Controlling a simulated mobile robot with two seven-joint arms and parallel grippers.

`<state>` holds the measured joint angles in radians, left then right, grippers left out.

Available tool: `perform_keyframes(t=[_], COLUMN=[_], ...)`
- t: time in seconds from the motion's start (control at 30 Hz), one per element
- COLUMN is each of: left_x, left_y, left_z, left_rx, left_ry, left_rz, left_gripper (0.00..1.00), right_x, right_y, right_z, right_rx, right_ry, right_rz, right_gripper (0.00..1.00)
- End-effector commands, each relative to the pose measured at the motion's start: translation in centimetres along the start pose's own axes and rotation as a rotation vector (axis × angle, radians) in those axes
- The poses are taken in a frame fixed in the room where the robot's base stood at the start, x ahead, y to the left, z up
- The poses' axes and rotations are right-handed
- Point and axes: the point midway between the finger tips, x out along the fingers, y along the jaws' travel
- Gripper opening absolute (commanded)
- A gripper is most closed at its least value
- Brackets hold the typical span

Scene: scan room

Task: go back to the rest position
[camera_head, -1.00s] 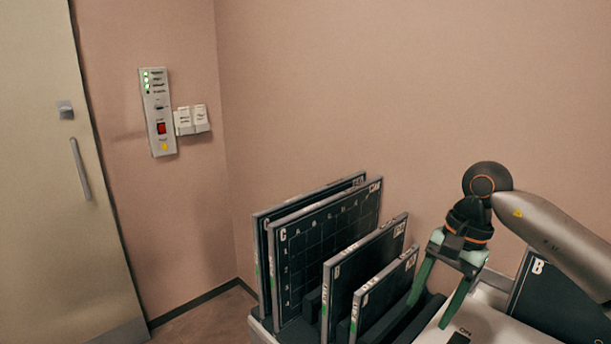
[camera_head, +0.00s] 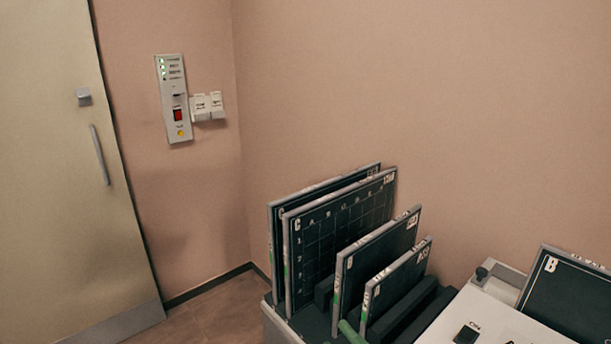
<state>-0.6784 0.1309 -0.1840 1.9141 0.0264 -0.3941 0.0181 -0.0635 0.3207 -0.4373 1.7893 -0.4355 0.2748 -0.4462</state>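Only a short green bar (camera_head: 351,333) shows of my grippers, at the bottom edge in front of the smallest dark panel. It looks like a fingertip of my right gripper, with the rest cut off below the picture. I cannot tell whether that gripper is open or shut, or whether it touches anything. My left gripper is not in view.
Several dark panels (camera_head: 340,235) stand upright in a rack (camera_head: 276,322) at lower middle. A white console (camera_head: 480,316) and a panel marked B (camera_head: 567,296) are at lower right. A door (camera_head: 60,170) and wall switch box (camera_head: 174,100) are left. Floor (camera_head: 215,315) shows at lower left.

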Motion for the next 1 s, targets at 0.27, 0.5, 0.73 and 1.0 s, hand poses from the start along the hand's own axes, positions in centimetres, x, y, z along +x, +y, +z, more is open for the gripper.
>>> perform_keyframes(t=[0.27, 0.5, 0.73, 1.0], left_x=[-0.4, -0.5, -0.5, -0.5], left_y=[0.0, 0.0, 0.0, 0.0], left_z=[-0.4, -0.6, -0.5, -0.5], left_rx=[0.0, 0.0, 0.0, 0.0], left_ry=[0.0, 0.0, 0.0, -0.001], left_rz=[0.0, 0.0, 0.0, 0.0], left_gripper=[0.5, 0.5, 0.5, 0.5], right_x=[-14.2, -23.9, -25.7, -25.6], right_y=[-11.6, -17.4, -18.4, -18.4], right_z=[6.2, 5.2, 4.7, 4.7], right_rx=[0.8, 1.165, 1.229, 1.225], right_ry=[-0.683, -1.04, -1.108, -1.105], right_rz=[-0.125, -0.154, -0.157, -0.158], right_gripper=[0.6, 0.6, 0.6, 0.5])
